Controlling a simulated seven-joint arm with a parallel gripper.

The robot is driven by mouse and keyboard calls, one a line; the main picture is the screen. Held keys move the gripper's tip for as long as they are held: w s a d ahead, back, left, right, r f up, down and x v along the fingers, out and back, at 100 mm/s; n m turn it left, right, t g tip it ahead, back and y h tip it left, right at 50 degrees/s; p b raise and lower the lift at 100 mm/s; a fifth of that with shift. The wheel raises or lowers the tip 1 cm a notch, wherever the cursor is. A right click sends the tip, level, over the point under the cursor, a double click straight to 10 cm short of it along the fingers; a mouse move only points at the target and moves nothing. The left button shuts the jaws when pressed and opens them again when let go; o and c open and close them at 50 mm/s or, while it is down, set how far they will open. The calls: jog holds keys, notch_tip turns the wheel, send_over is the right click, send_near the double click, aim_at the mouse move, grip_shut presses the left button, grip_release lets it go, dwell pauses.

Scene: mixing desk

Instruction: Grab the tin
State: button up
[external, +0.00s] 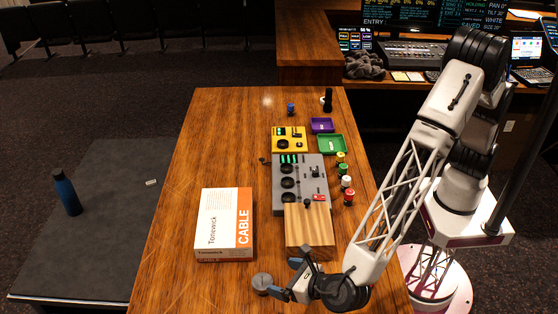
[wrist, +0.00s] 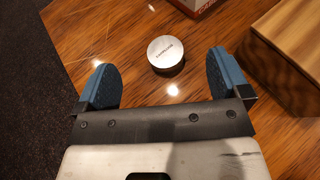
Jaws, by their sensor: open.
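The tin (external: 262,282) is a small round silver can standing upright at the near end of the wooden table. In the wrist view the tin (wrist: 165,54) shows its pale lid with dark lettering. My gripper (external: 284,277) is open and empty, low over the table just right of the tin. In the wrist view my gripper (wrist: 160,82) has its blue pads spread wide, with the tin centred beyond the fingertips. The tin is apart from both pads.
A white and orange cable box (external: 222,225) lies behind the tin. A wooden block (external: 309,228) stands to the right, with a grey mixing panel (external: 290,190) behind it. Several small coloured caps line the table's right side. The table's left strip is clear.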

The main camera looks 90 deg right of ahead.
send_near(263, 282)
jog(key=shift+x, duration=1.05)
jog(key=shift+d, duration=0.1)
jog(key=shift+x, duration=1.25)
jog(key=shift+x, duration=2.6)
jog(key=shift+f, duration=0.1)
jog(key=c, duration=1)
jog(key=shift+r, duration=5)
